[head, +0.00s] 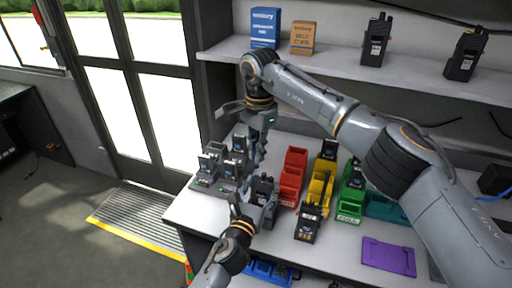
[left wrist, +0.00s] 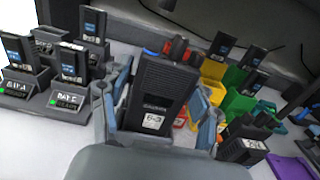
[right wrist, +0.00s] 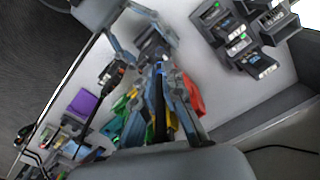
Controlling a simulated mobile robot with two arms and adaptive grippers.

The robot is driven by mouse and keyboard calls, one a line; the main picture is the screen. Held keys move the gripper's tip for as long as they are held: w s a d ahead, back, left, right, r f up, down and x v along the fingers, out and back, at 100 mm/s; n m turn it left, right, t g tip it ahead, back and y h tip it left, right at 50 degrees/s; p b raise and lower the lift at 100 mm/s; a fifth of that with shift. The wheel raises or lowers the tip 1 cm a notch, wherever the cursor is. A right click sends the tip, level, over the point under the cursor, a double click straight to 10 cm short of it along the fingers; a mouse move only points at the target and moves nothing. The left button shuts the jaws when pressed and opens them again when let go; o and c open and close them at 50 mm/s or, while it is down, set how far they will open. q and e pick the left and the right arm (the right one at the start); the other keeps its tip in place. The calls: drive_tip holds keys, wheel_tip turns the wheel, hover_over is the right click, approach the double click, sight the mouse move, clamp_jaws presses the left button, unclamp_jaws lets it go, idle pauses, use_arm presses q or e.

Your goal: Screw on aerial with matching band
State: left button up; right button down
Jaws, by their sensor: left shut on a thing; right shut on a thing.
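My left gripper (head: 252,205) is shut on a dark handheld radio (head: 264,189) and holds it upright over the front of the worktop. In the left wrist view the radio (left wrist: 155,95) sits between the fingers, with a white label on its face. My right gripper (head: 262,148) points down just above the radio's top. In the right wrist view its fingers (right wrist: 160,88) are closed on a thin dark piece (right wrist: 160,118), which looks like an aerial. Its band colour is hidden, and I cannot tell whether it touches the radio.
Red (head: 292,180), yellow (head: 320,185) and green (head: 350,203) bins stand to the right. Another radio (head: 308,224) stands before the yellow bin. Charging docks (head: 228,170) with radios are at left. A purple mat (head: 388,256) lies at right. A shelf (head: 335,70) runs above.

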idle(0.5)
drive_tip(key=shift+f, duration=0.9)
drive_tip(key=shift+f, duration=0.6)
drive_tip(key=c, duration=1.5)
unclamp_jaws()
drive_tip(key=shift+o, duration=0.2)
drive_tip(key=shift+r, duration=2.3)
drive_tip(key=shift+o, duration=0.4)
